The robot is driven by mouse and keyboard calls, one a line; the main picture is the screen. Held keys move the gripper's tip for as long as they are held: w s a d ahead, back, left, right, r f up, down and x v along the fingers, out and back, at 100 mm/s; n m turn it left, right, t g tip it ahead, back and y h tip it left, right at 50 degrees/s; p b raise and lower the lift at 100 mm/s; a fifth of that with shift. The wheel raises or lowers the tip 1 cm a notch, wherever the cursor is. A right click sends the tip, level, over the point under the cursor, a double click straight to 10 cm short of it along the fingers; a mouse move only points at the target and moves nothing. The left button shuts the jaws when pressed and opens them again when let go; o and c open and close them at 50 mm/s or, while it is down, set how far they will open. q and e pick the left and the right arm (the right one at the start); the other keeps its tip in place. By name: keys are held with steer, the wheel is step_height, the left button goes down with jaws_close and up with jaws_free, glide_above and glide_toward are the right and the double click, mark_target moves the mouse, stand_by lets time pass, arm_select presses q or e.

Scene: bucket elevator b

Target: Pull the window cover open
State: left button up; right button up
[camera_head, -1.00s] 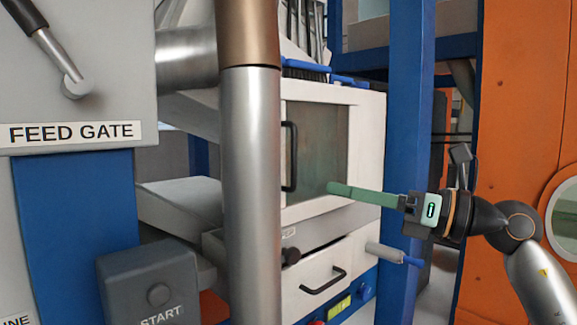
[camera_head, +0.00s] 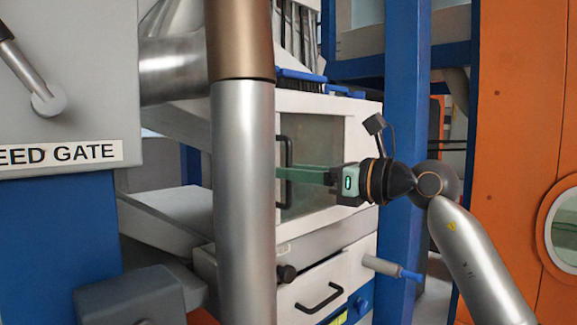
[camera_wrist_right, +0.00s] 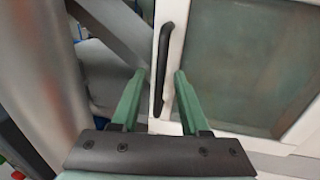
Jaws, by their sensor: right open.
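The window cover (camera_head: 315,165) is a white-framed panel with a dull, greenish glass pane and a black vertical handle (camera_head: 285,165) on its left side. The cover looks shut. My right gripper (camera_head: 281,172) reaches in from the right, its green fingers pointing left across the pane to the handle. In the right wrist view the open fingers (camera_wrist_right: 160,75) stand on either side of the cover's handle (camera_wrist_right: 163,65), which shows between their tips. Contact cannot be told. My left gripper is not in view.
A large grey pipe (camera_head: 243,190) stands in front, just left of the cover. A blue post (camera_head: 400,150) rises to its right.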

steer(key=shift+w+a, duration=0.4)
steer(key=shift+a, duration=0.2)
jaws_close()
stand_by(1.1)
